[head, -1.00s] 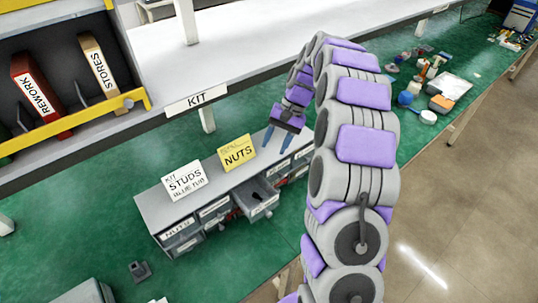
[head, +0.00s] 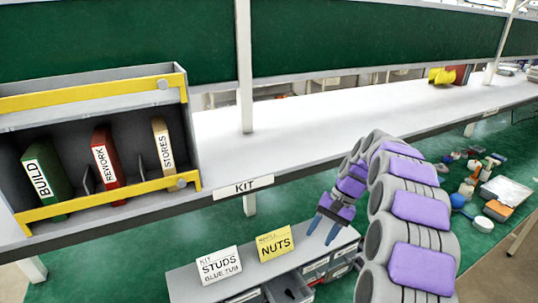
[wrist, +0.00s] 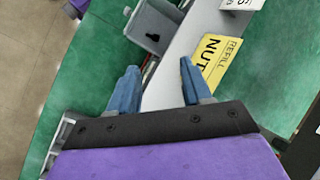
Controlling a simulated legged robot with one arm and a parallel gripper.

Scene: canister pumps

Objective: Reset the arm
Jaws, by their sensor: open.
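My gripper (head: 325,229) is above the right part of the top of a grey drawer cabinet (head: 190,283), beside the yellow NUTS card. Its two blue fingers are apart with nothing between them. The wrist view also shows my gripper (wrist: 156,85), with the cabinet's pale top (wrist: 165,88) beyond the fingers. My arm is bent, arching up from the lower right of the head view and down to the gripper.
The NUTS card (head: 274,243) and white STUDS card (head: 219,266) stand on the cabinet. An open drawer (head: 291,289) sticks out at its front. A shelf edge with a KIT label (head: 243,188) runs behind. Binders stand in a yellow-barred rack (head: 90,95). Loose parts lie right.

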